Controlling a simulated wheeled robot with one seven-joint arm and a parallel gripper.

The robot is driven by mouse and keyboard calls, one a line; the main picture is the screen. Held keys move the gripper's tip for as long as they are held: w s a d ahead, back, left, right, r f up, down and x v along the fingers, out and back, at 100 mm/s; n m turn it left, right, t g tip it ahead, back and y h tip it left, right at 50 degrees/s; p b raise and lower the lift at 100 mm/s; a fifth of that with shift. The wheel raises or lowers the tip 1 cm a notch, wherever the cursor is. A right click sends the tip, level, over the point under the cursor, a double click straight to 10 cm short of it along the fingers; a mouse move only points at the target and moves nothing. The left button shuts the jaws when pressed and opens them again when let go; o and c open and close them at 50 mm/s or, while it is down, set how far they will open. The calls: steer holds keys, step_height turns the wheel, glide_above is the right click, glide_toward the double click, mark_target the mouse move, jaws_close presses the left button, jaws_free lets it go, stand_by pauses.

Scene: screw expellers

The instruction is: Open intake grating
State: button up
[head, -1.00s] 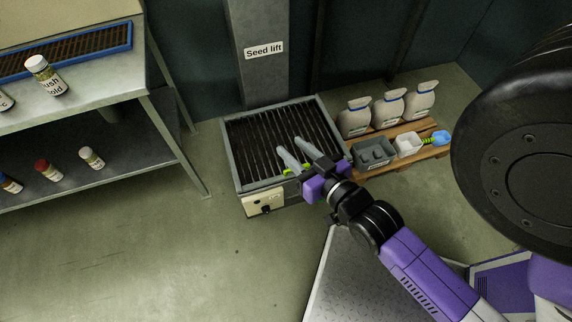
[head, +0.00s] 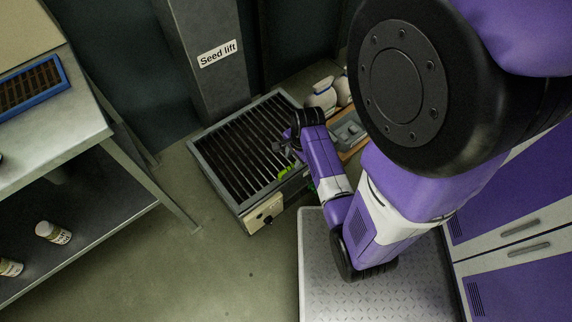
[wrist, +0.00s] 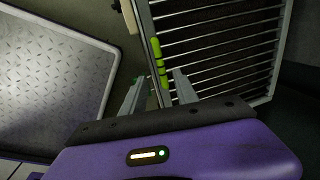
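The intake grating (head: 232,150), dark parallel bars in a grey frame, lies flat on the low box at the foot of the seed lift in the head view. Its bars (wrist: 215,45) fill the upper right of the wrist view. A bright green handle (wrist: 158,58) sits along its near edge and also shows in the head view (head: 287,173). My gripper (wrist: 158,78) is open in the wrist view, one finger on each side of the handle's line. Contact cannot be told. In the head view my arm hides most of the gripper.
The grey seed lift column (head: 210,60) rises behind the grating. A control panel with a black knob (head: 264,215) is on the box's front. A metal shelf (head: 70,235) with bottles stands left. Sacks (head: 322,95) and a grey bin (head: 348,132) are at right. Floor in front is clear.

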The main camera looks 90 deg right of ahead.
mark_target(290, 167)
steer(key=f, duration=0.2)
steer(key=f+b, duration=0.1)
steer(key=f, duration=0.2)
steer(key=w+d+f+b, duration=0.1)
steer(key=f, duration=0.1)
steer(key=shift+d+f, duration=0.1)
steer(key=shift+f, duration=0.05)
steer(key=shift+c, duration=0.5)
jaws_close()
stand_by(0.8)
